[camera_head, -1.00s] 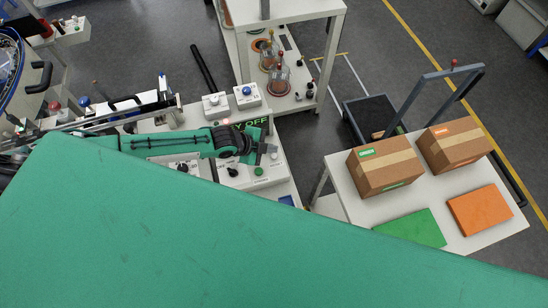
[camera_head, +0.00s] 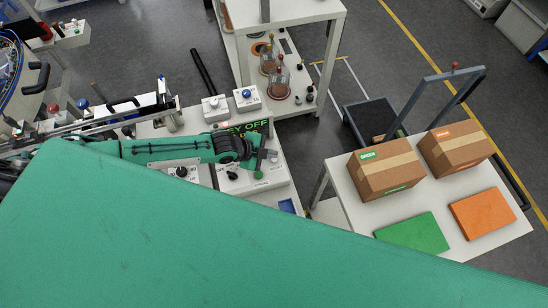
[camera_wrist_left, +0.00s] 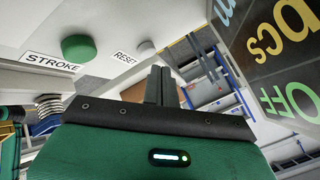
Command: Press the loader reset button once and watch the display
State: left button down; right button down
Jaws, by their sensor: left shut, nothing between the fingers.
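The loader panel is a white box with a display (camera_head: 250,128) whose green text ends in "OFF"; part is hidden behind my arm. In the left wrist view the display (camera_wrist_left: 285,50) is cut off and shows blue, yellow and green letters. My left gripper (camera_head: 261,168) is shut and empty over the panel. Its fingertips (camera_wrist_left: 161,70) appear close to the reset button; contact cannot be told.
Two small boxes with a white button (camera_head: 213,104) and a blue button (camera_head: 246,93) stand behind the panel. A shelf (camera_head: 300,12) with glass jars is beyond. A table with cartons (camera_head: 386,168) is at right. My green body covers the foreground.

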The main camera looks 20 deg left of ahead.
dwell(0.8)
pick_arm(q)
jog(key=shift+f, duration=0.2)
dwell(0.3)
jog(key=shift+f+b, duration=0.25)
jog(key=shift+b, duration=0.05)
jog(key=shift+f+b, duration=0.4)
jog(key=shift+f, duration=0.15)
dwell(0.6)
jog(key=shift+r, duration=0.1)
jog(key=shift+r+p, duration=0.75)
jog(key=shift+r, duration=0.15)
